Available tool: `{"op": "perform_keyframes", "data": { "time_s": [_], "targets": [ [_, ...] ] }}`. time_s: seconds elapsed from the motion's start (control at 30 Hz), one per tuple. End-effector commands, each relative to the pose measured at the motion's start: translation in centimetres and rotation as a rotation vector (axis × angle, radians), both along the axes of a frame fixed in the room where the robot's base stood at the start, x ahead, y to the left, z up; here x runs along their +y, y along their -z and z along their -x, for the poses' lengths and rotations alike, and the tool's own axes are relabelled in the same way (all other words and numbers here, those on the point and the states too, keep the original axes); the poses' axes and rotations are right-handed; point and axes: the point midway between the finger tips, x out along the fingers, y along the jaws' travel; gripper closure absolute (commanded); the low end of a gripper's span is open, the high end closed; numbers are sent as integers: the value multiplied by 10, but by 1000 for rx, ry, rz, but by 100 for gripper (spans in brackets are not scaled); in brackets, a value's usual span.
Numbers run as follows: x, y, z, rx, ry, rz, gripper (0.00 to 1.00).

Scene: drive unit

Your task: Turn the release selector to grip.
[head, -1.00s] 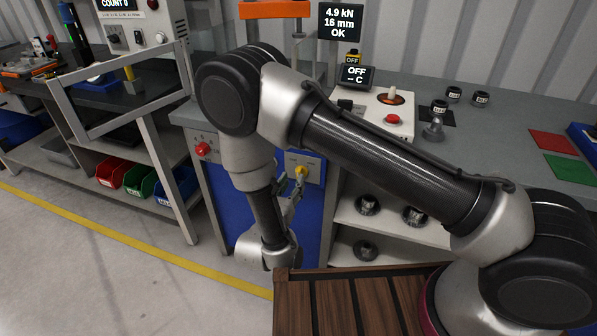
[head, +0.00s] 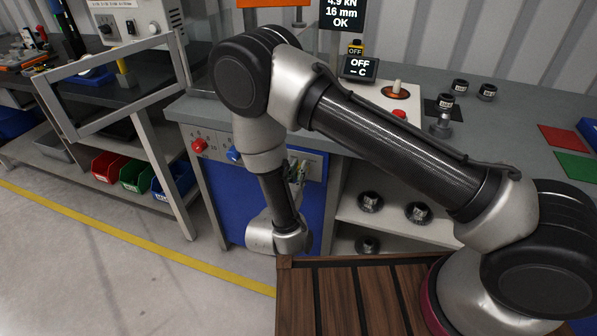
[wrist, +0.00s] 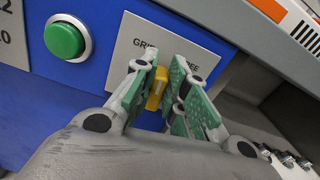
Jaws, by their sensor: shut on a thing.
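The release selector is a yellow knob (wrist: 157,88) on a grey label plate (wrist: 150,40) in the wrist view. The plate reads "GRIP" at left and a partly hidden word ending in "REE" at right. My gripper (wrist: 158,92) has its green-padded fingers on both sides of the knob and is shut on it. The knob stands roughly upright in the picture, slightly tilted. In the head view my gripper (head: 297,172) is at the blue cabinet front, and the knob is hidden there behind the fingers.
A green push button (wrist: 64,40) sits left of the plate. A red knob (head: 199,146) and a blue knob (head: 234,154) are on the same cabinet front. The bench edge overhangs the panel. Shelves with dark round parts (head: 370,202) stand to the right.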

Motion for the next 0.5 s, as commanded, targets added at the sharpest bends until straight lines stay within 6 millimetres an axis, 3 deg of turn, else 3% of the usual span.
{"op": "perform_keyframes", "data": {
  "time_s": [0.5],
  "targets": [
    [4,1,-1,82,0,226,100]
  ]
}}
